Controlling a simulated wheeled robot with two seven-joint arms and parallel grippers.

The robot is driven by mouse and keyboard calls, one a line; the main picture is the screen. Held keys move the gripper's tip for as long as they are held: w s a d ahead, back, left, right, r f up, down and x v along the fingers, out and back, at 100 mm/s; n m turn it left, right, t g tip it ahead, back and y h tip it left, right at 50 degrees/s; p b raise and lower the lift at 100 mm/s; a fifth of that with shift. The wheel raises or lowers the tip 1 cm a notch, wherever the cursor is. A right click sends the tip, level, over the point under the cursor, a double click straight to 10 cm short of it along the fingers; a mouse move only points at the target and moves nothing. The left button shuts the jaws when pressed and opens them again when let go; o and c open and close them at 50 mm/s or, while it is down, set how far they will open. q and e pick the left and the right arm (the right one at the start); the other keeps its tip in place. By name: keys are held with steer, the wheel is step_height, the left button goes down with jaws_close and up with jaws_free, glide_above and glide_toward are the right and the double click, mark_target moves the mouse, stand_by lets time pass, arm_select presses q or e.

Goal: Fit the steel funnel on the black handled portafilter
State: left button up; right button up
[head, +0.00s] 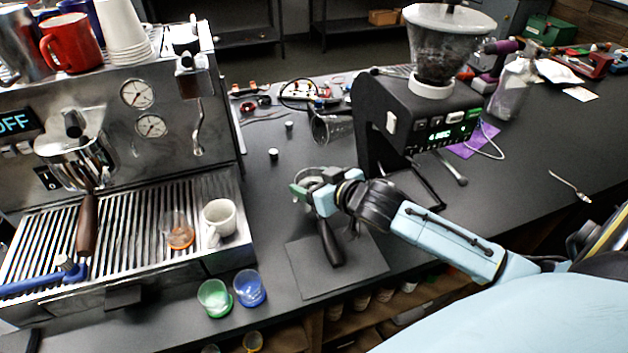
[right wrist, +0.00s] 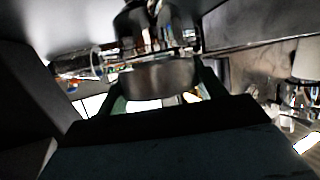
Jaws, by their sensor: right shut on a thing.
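My right gripper (head: 312,184) is shut on the steel funnel (right wrist: 160,78), a shiny ring between its green fingers in the right wrist view. In the head view the gripper mostly hides the funnel, above the near end of the counter. The black handled portafilter's handle (head: 331,244) slopes down toward the dark mat just below the gripper. Its head is largely hidden by the gripper. In the right wrist view a chrome and black part shows right behind the funnel. I cannot tell whether the funnel touches the portafilter. My left gripper is not in view.
The espresso machine (head: 150,125) stands left, with cups on its drip tray. The grinder (head: 400,125) stands close behind my right gripper. A glass vessel (head: 332,128) lies farther back. Green (head: 214,298) and blue (head: 250,288) cups sit left of the mat (head: 305,268).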

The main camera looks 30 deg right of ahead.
steer(key=shift+f, duration=0.3)
stand_by(0.4)
steer(key=o, duration=1)
steer(key=shift+o, duration=0.2)
steer(key=v, duration=1.3)
steer(key=shift+r+p, duration=0.15)
steer(key=shift+p, duration=0.25)
steer(key=shift+s, duration=0.25)
